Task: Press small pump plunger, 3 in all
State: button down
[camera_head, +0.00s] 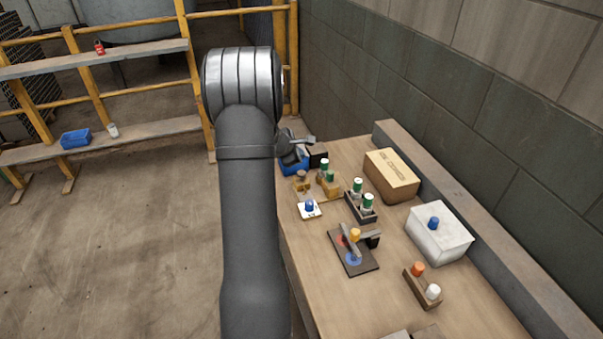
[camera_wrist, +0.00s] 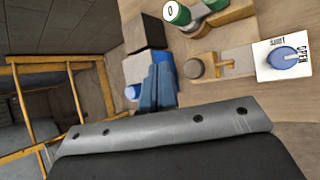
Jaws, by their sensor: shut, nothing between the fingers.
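What looks like the small pump is a light wooden block with a round brown knob (camera_wrist: 194,68) on top, near the middle of the wrist view. The knob also shows in the head view (camera_head: 301,175), just right of my arm. In the head view my gripper (camera_head: 291,153) is partly hidden behind my arm, over the blue bin. How far down the plunger sits cannot be told.
A white plate with a blue dial (camera_wrist: 285,57) is right of the pump. Green-and-white cylinders (camera_wrist: 176,13) stand behind it. A cardboard box (camera_head: 391,176) stands by the wall.

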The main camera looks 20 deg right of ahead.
aim_at(299, 174)
notch_tip(299, 174, up, 4)
jog(key=shift+f, duration=0.1)
dwell(0.4)
jog(key=shift+f, duration=4.4)
jog(key=shift+f, duration=0.15)
jog(key=shift+f, duration=0.3)
